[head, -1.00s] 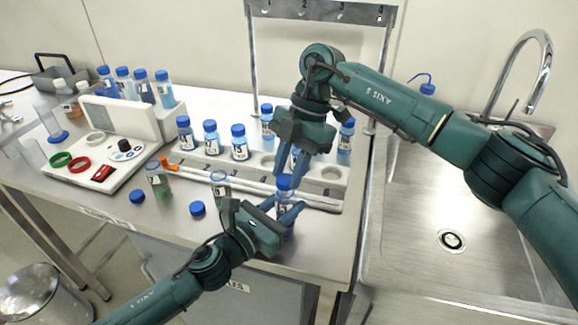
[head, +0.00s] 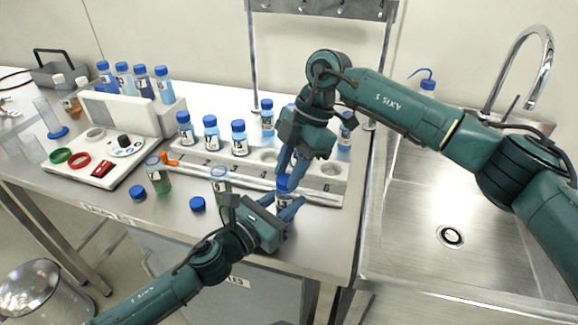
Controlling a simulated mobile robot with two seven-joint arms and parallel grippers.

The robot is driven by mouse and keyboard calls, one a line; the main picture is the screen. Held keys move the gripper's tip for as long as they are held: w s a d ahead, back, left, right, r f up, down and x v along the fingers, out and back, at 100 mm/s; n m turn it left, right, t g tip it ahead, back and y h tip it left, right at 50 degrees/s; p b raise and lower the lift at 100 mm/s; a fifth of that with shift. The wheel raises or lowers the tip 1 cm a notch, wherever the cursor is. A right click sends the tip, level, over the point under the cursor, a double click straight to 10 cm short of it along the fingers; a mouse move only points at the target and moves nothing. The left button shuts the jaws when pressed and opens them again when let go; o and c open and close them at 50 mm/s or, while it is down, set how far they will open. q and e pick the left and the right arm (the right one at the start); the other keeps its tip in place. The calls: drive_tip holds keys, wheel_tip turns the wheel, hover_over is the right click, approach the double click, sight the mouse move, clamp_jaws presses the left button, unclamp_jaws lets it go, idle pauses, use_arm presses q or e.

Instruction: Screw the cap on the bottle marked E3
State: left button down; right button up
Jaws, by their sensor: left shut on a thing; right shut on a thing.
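A small bottle (head: 284,202) stands upright near the front of the steel bench. Its label is mostly hidden by fingers, so I cannot read its mark. My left gripper (head: 291,210) is shut around the bottle's body from the front left. A blue cap (head: 284,183) sits at the top of this bottle. My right gripper (head: 285,174) points down from above and is shut on the cap. The fingers hide part of the cap, and I cannot tell how tightly it sits on the neck.
A rack (head: 225,165) with several capped bottles is behind. A white device (head: 105,165) stands left, a sink (head: 430,225) right. The bench's front edge is close.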

drive_tip(key=m, duration=0.1)
drive_tip(key=m+t, duration=0.1)
drive_tip(key=m, duration=0.3)
drive_tip(key=shift+s+d+t+y, duration=0.15)
drive_tip(key=shift+s+t+y, duration=0.15)
drive_tip(key=shift+t, duration=0.1)
drive_tip(key=shift+m+t, duration=0.3)
drive_tip(key=shift+m, duration=0.4)
drive_tip(key=shift+s+a+m+t, duration=0.2)
drive_tip(key=shift+a+m, duration=0.05)
drive_tip(key=shift+m, duration=0.3)
drive_tip(key=shift+s+a+m+t, duration=0.15)
drive_tip(key=shift+a+m+t, duration=0.1)
drive_tip(key=shift+m, duration=0.3)
drive_tip(key=shift+w+d+m+t, duration=0.1)
drive_tip(key=shift+d+m+t, duration=0.2)
drive_tip(key=shift+m, duration=0.6)
drive_tip(key=o, duration=0.9)
drive_tip(key=shift+w+d, duration=0.1)
drive_tip(key=shift+r, duration=2.3)
